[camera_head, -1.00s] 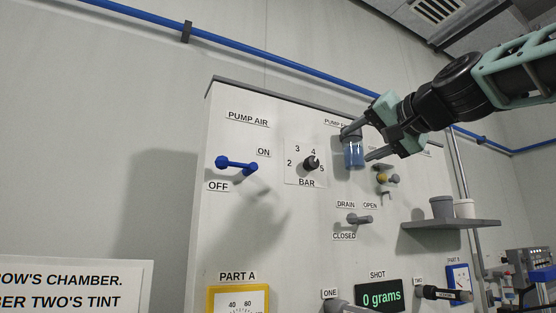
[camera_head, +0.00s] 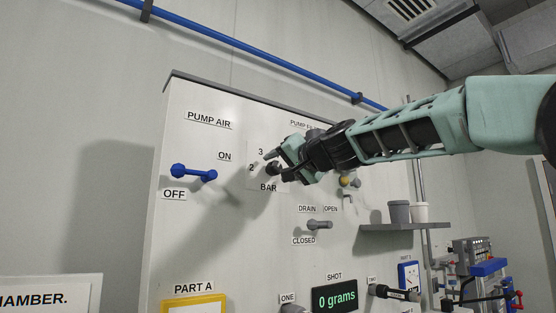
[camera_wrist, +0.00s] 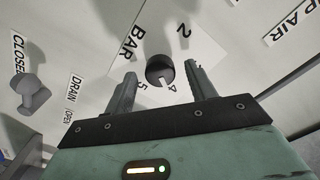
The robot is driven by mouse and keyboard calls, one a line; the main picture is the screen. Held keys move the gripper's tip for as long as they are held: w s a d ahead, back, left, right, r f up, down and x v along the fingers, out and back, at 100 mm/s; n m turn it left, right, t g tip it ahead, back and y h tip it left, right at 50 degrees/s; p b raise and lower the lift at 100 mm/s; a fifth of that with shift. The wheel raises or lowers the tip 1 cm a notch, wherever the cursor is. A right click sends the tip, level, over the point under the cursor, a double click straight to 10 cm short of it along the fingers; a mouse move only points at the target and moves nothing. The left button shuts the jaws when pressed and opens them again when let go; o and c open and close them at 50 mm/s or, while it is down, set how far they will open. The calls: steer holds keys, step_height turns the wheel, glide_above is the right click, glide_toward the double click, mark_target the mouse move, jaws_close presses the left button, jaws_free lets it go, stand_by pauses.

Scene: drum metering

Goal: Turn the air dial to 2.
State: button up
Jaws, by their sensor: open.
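The air dial is a black round knob (camera_head: 273,168) on a white scale plate marked BAR, on the upper part of the panel. In the wrist view the knob (camera_wrist: 160,69) shows a white pointer mark near the 4, toward the 5 side. My gripper (camera_head: 276,166) is open at the dial. Its two fingers (camera_wrist: 161,74) stand on either side of the knob, with gaps visible. In the head view my gripper hides the 4 and 5; the 2 and 3 show.
A blue pump air lever (camera_head: 195,173) is left of the dial, its handle toward OFF. A grey drain lever (camera_head: 319,225) sits below right. A shelf (camera_head: 385,227) with two cups projects at the right. A display (camera_head: 334,297) reads 0 grams.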

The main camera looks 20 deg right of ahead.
steer(key=shift+w+a, duration=0.2)
steer(key=shift+w, duration=0.4)
steer(key=c, duration=1)
